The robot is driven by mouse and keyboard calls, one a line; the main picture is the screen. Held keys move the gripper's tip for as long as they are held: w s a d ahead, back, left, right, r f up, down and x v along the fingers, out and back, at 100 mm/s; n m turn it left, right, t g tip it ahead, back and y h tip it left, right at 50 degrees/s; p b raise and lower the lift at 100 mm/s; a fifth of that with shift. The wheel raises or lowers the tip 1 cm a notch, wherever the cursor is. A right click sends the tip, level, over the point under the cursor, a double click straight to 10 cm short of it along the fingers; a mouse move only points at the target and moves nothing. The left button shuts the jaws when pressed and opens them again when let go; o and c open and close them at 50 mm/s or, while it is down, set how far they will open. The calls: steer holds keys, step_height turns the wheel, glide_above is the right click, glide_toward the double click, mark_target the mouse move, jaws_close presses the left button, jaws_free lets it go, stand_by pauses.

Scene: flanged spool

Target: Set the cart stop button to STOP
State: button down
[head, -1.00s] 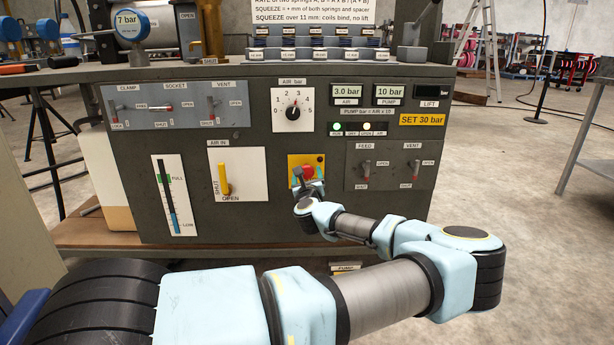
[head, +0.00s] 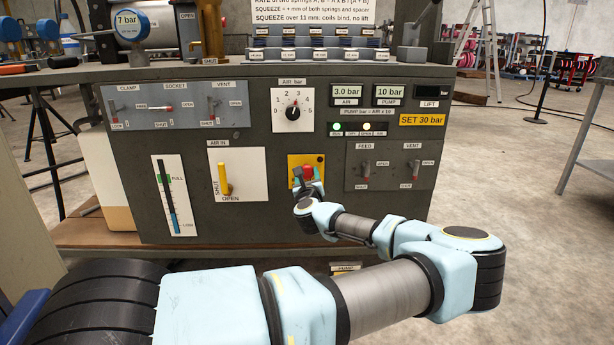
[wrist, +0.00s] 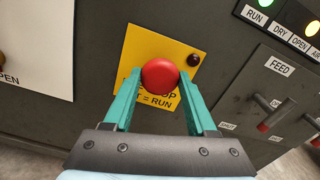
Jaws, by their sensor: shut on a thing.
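The cart stop button is a round red mushroom head (wrist: 160,75) on a yellow plate (wrist: 136,46) in the wrist view. The plate's lettering is partly covered by the button; "= RUN" can be read below it. In the head view the red button (head: 308,171) shows low on the dark cabinet front. My gripper (wrist: 161,77) has its two green fingers on the left and right sides of the button, shut on it. In the head view my gripper (head: 308,176) is at the button and partly hides it.
A small dark lamp (wrist: 193,60) sits on the plate's upper right. The RUN lamp (head: 337,127) glows green and the OPEN lamp (head: 367,127) is lit pale. FEED and VENT levers stand right of the button on a grey panel (head: 390,165). The yellow AIR IN handle (head: 224,179) is left.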

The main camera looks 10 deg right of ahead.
steer(key=shift+w, duration=0.1)
steer(key=shift+w+d+b, duration=0.15)
steer(key=shift+w+b, duration=0.3)
steer(key=shift+w, duration=0.35)
steer(key=shift+c, duration=1)
jaws_free()
steer(key=s+a+p, duration=0.1)
steer(key=s+a, duration=0.1)
steer(key=s, duration=0.8)
steer(key=shift+s+p, duration=0.35)
